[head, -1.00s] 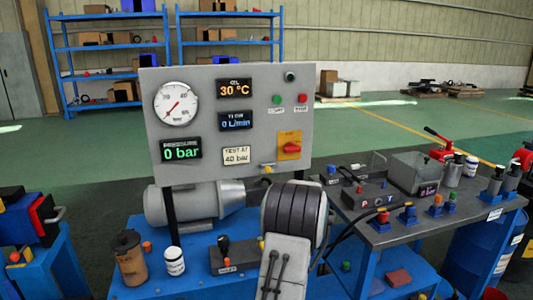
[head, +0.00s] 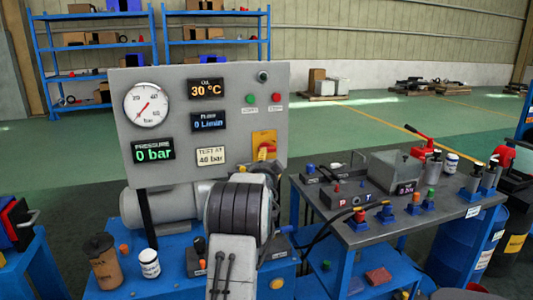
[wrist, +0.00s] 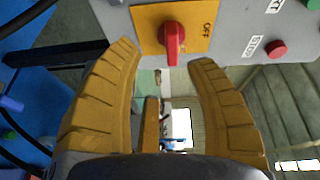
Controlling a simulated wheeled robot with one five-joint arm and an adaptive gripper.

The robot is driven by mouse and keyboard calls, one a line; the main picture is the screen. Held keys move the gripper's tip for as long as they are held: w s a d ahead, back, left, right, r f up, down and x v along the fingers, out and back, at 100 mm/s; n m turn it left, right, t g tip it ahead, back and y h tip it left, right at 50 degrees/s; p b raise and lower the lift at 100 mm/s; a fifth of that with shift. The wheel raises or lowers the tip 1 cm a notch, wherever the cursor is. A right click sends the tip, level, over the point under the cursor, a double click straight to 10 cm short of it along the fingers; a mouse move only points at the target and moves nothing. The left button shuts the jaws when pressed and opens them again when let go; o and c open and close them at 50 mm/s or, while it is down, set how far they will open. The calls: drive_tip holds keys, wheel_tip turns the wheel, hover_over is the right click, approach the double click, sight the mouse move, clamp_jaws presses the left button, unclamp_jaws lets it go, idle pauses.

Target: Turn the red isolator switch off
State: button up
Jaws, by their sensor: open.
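The red isolator switch (wrist: 171,40) sits on a yellow plate (wrist: 198,15) on the grey panel. In the wrist view its handle runs up and down the picture, and the word OFF is on the plate to its right. My gripper (wrist: 165,56) is open, with one yellow finger on each side below the handle; the handle's lower end lies near the line between the fingertips. I see no contact. In the head view the yellow plate (head: 264,136) shows above my arm, and the gripper and wrist hide most of the switch.
Green (head: 250,99) and red (head: 275,97) buttons sit on the panel above the switch. A gauge (head: 147,105) and displays fill its left side. A workbench (head: 400,231) with a hand pump, a clear box and fittings stands to the right.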

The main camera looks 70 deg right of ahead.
drive_tip(key=shift+w+d+r+m+p, duration=0.15)
drive_tip(key=shift+w+d+m+p, duration=0.2)
drive_tip(key=shift+d, duration=0.8)
drive_tip(key=shift+w+d+r+m+p, duration=0.2)
drive_tip(key=shift+d+m+p, duration=0.1)
drive_tip(key=shift+d, duration=0.9)
drive_tip(key=shift+w+d+r+m+p, duration=0.1)
drive_tip(key=shift+w+d+m+p, duration=0.25)
drive_tip(key=shift+d, duration=0.8)
drive_tip(key=shift+o, duration=0.4)
clamp_jaws()
